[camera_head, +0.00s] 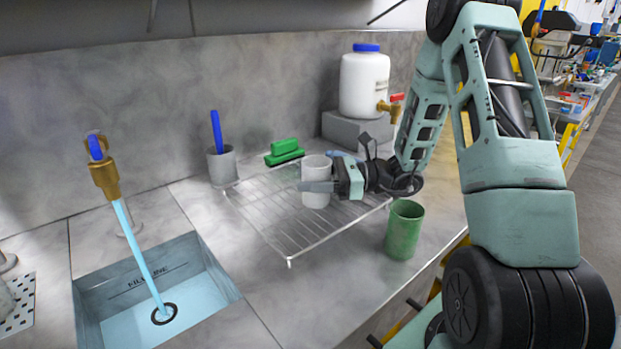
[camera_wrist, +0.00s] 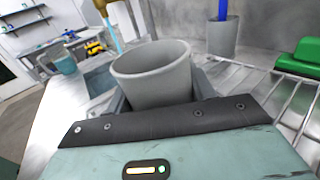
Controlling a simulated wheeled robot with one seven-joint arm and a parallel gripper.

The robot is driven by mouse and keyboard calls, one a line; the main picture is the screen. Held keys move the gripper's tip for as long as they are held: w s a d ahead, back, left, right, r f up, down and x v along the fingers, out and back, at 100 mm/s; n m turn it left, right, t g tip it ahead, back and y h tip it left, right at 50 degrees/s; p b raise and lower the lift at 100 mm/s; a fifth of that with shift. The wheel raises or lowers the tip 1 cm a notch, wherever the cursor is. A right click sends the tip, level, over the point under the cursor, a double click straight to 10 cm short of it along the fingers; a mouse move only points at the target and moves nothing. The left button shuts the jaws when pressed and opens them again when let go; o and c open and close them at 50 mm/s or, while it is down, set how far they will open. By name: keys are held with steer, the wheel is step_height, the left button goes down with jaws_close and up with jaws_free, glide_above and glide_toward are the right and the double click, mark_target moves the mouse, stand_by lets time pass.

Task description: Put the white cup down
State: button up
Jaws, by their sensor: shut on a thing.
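The white cup (camera_head: 317,170) is upright over the wire rack (camera_head: 290,250) in the head view. My gripper (camera_head: 318,186) is shut on the cup from its right side. In the wrist view the cup (camera_wrist: 152,76) sits between the fingers with its open rim up. It looks empty as far as its inside shows. I cannot tell whether the cup's base touches the rack wires or hangs just above them.
A green cup (camera_head: 404,230) stands right of the rack. Green sponges (camera_head: 284,151) and a grey holder with a blue brush (camera_head: 222,165) are behind it. A white jug with a tap (camera_head: 364,82) stands at the back. A sink with running water (camera_head: 150,290) is at left.

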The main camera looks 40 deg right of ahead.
steer(key=shift+f, duration=0.15)
steer(key=o, duration=1)
steer(key=shift+o, duration=0.2)
steer(key=shift+r, duration=0.2)
steer(key=b+v, duration=0.1)
steer(key=v, duration=1.1)
